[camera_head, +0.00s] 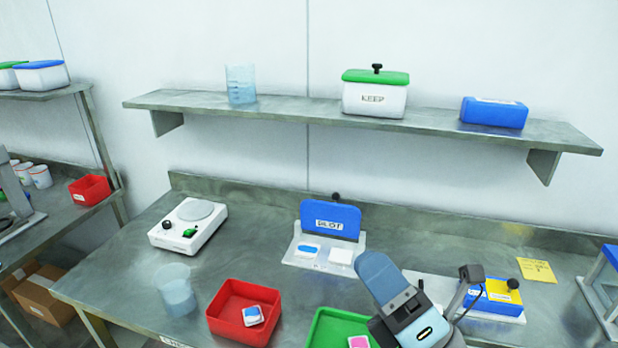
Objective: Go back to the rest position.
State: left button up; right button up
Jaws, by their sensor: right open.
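My right gripper (385,284) is at the lower right of the head view, above the metal bench (290,280). It is open, and I see nothing held in it. It overlaps the right side of the green tray (325,325) in the picture and hides part of the bench behind it. My left gripper is not in view.
A red tray (228,302) holds a small white and blue piece. A clear beaker (176,290), a white hotplate-like device (188,223) and a blue panel (331,219) stand on the bench. A blue and yellow box (498,296) is right of my gripper. A shelf (300,112) hangs above.

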jog(key=d+f+m+g+h, duration=0.2)
jog(key=d+f+m+h, duration=1.4)
jog(key=m, duration=0.8)
jog(key=s+d+f+m+g+h, duration=0.2)
jog(key=s+f+m+g, duration=0.85)
jog(key=s+f, duration=0.55)
jog(key=w+a+f+n+t+y+b, duration=0.1)
jog(key=w+a+f+t+b, duration=0.15)
jog(key=f, duration=0.45)
jog(key=w+a+f+n+t+y+b, duration=0.1)
jog(key=w+a+f+b, duration=0.1)
jog(key=f+b, duration=0.35)
jog(key=w+a+f+n+t+y+b, duration=0.1)
jog(key=w+a+f+t+b, duration=0.1)
jog(key=f, duration=0.7)
notch_tip(320, 180, up, 12)
jog(key=p, duration=1.3)
jog(key=shift+t, duration=0.3)
jog(key=shift+d, duration=0.1)
